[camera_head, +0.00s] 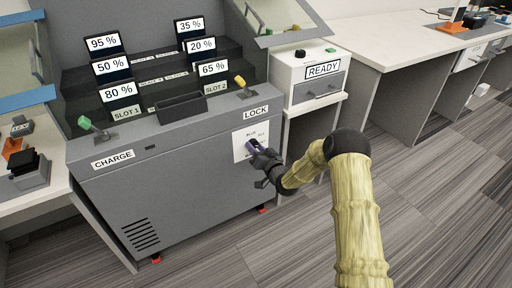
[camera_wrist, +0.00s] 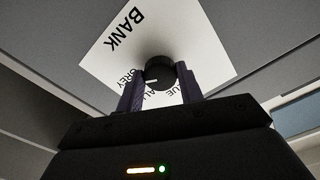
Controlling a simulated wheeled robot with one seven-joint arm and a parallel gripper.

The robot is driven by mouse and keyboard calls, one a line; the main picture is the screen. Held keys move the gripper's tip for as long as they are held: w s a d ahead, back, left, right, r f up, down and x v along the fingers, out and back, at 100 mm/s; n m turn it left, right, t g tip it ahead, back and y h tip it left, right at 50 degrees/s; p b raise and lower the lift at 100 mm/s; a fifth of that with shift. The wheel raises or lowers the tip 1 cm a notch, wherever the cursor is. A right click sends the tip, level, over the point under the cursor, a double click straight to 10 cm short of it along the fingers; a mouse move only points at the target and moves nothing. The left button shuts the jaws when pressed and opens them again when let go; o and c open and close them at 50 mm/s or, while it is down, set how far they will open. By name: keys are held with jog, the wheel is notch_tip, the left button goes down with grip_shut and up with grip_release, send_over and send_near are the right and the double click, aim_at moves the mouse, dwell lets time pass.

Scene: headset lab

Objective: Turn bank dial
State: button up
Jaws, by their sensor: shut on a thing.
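The bank dial (camera_wrist: 160,72) is a round black knob with a pale pointer line, on a white label plate (camera_wrist: 122,52) that reads BANK. The plate (camera_head: 239,155) also shows in the head view, on the front of the grey charging cabinet (camera_head: 180,185), below the LOCK sign. My gripper (camera_wrist: 160,90) is shut on the dial, with one dark purple finger on each side of it. In the head view my gripper (camera_head: 256,148) reaches the plate from the right and hides the dial. Some lettering on the plate is partly covered by the dial and fingers.
A green-tipped lever (camera_head: 88,125) stands by the CHARGE sign and a yellow-tipped lever (camera_head: 241,84) by the LOCK sign. Percentage displays (camera_head: 118,91) stand in rows behind. A READY box (camera_head: 318,75) is to the right. Open carpet lies right of my arm.

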jog(key=shift+m, duration=0.4)
jog(key=o, duration=1)
jog(key=shift+s+d, duration=0.1)
jog(key=shift+s, duration=0.05)
jog(key=p+v, duration=0.4)
jog(key=v, duration=1.3)
jog(key=shift+d, duration=0.1)
